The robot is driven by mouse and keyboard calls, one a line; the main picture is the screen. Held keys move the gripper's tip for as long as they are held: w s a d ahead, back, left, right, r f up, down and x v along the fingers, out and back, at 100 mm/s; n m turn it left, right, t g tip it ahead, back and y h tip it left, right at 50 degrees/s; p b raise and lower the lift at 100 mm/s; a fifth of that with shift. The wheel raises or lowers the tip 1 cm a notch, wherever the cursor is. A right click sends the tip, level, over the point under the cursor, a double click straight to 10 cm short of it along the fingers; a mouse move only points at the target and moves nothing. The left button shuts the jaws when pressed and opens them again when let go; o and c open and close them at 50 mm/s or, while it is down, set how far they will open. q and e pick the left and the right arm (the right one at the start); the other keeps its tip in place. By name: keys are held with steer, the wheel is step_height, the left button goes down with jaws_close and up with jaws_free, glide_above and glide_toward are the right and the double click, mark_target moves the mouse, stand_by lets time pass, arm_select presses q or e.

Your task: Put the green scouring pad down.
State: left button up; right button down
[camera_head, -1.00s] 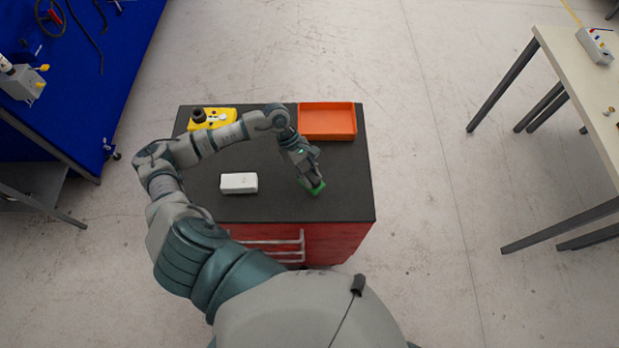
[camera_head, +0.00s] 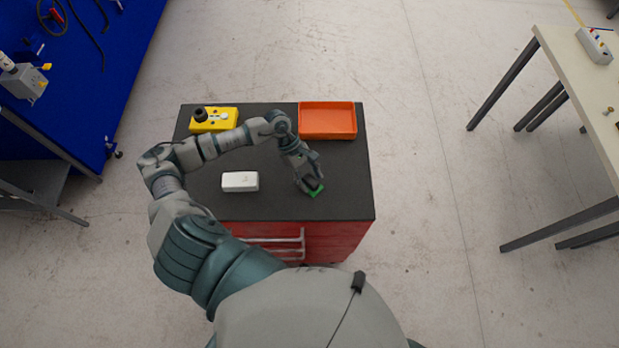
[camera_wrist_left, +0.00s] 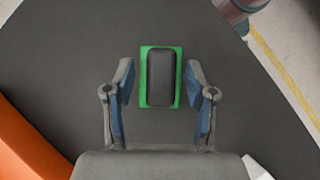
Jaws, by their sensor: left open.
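The green scouring pad (camera_head: 317,193) lies on the dark top of the red cabinet, near its front right. In the left wrist view the pad shows as a green border (camera_wrist_left: 143,76) around a dark rounded block on top. My left gripper (camera_head: 311,183) is at the pad. In the left wrist view its open fingers (camera_wrist_left: 160,66) stand on either side of the pad, with a gap on both sides. Part of the pad is hidden by the gripper in the head view. My right gripper is not in view.
A white block (camera_head: 240,182) lies left of the pad on the cabinet top (camera_head: 270,206). An orange tray (camera_head: 328,136) stands at the back right, and a yellow box (camera_head: 222,125) with a dark knob at the back left. The cabinet top right of the pad is clear.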

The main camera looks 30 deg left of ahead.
arm_select(q)
steer(key=b+v, duration=0.2)
steer(key=v, duration=0.9)
steer(key=shift+a+r, duration=0.25)
steer(key=shift+a, duration=0.05)
